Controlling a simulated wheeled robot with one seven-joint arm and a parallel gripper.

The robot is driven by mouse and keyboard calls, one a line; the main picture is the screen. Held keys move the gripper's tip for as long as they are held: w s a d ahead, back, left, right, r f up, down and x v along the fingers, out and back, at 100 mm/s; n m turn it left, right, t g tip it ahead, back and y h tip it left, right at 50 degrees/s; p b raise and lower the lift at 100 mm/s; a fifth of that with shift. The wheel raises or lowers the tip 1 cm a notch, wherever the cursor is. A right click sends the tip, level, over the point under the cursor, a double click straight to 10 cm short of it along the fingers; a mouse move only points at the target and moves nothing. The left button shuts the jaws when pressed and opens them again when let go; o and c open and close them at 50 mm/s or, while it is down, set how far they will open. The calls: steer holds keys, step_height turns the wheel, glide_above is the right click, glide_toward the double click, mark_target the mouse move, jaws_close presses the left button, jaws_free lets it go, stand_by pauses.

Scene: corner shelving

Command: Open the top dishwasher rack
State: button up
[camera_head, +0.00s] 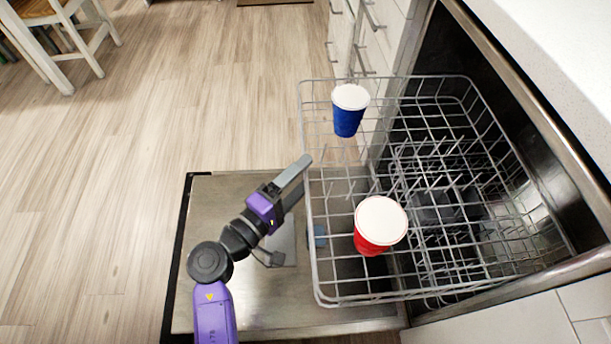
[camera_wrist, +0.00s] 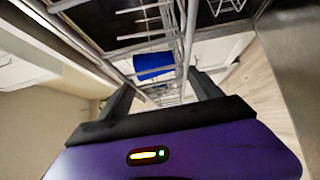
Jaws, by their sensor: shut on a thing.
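The top dishwasher rack (camera_head: 318,255) is a grey wire basket that stands well out of the dishwasher (camera_head: 548,165), over its lowered door (camera_head: 225,195). It holds a blue cup (camera_head: 348,122) and a red cup (camera_head: 372,246), both with white tops. My gripper (camera_head: 304,172) is at the rack's outer left side in the head view, shut on its wire edge. In the wrist view my gripper (camera_wrist: 160,97) has rack wires (camera_wrist: 184,45) between and beyond its fingers, with the blue cup (camera_wrist: 153,66) behind them. The exact contact is small and hard to see.
White drawers (camera_head: 365,40) stand beyond the dishwasher, and a pale counter (camera_head: 560,45) lies above it at right. A wooden stool (camera_head: 60,30) is at the far upper left. The wood floor (camera_head: 170,100) left of the door is clear.

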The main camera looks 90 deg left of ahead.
steer(key=shift+w+r, duration=0.1)
steer(key=shift+r, duration=0.4)
steer(key=o, duration=2)
steer(key=shift+c, duration=0.2)
steer(key=shift+f, duration=0.15)
steer(key=shift+f, duration=0.1)
steer(key=p+v, duration=0.1)
steer(key=v, duration=0.6)
steer(key=shift+s+d+p, duration=0.3)
steer(key=shift+s+p, duration=0.05)
